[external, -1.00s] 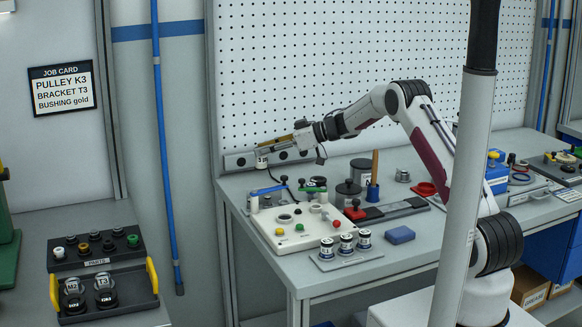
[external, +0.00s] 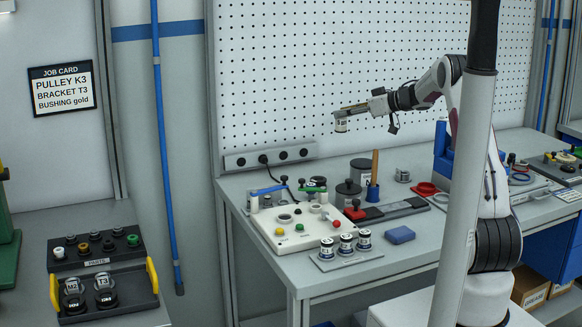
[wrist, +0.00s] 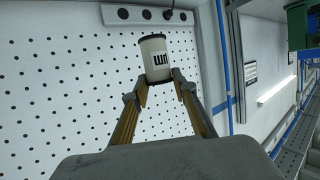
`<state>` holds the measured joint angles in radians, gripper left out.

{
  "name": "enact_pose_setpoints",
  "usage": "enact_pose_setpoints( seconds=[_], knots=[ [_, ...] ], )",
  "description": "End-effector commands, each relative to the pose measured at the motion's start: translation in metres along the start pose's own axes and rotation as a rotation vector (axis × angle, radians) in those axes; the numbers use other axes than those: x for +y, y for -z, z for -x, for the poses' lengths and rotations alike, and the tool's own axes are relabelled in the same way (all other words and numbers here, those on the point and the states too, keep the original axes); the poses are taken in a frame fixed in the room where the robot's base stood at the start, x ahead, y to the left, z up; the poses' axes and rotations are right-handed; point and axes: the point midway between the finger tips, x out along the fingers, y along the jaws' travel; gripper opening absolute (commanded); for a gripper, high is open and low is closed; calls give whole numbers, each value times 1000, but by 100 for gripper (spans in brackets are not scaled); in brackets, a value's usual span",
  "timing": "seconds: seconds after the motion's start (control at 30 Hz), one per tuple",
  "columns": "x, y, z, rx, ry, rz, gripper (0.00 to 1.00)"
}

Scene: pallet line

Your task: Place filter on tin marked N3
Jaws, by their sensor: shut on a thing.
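My gripper (external: 343,110) is shut on a small white cylinder with a dark mark, seemingly the filter (external: 341,125). It holds the filter in the air above the back of the bench, in front of the pegboard. In the wrist view the filter (wrist: 155,58) sits between the two fingertips (wrist: 161,78). Three small dark-lidded tins with pale labels stand in a row on a grey plate near the bench's front edge: a left tin (external: 326,249), a middle tin (external: 345,243) and a right tin (external: 364,239). Their labels are too small to read surely. The filter is well apart from them.
A white fixture board (external: 285,242) with coloured knobs lies left of the tins. A blue block (external: 400,235) lies to their right. Behind stand dark-lidded canisters (external: 348,193) and a blue holder with an upright wooden handle (external: 374,170). A socket strip (external: 240,162) runs along the back.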

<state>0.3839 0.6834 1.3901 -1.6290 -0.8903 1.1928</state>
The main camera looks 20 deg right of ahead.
Motion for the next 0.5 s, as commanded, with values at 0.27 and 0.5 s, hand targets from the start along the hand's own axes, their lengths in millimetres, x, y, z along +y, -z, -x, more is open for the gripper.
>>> enact_pose_setpoints(
  seconds=[0.27,0.5],
  knots=[
    [32,-15,65,-1,-120,-44,12],
    [28,-28,66,0,-136,-48,12]
  ],
)
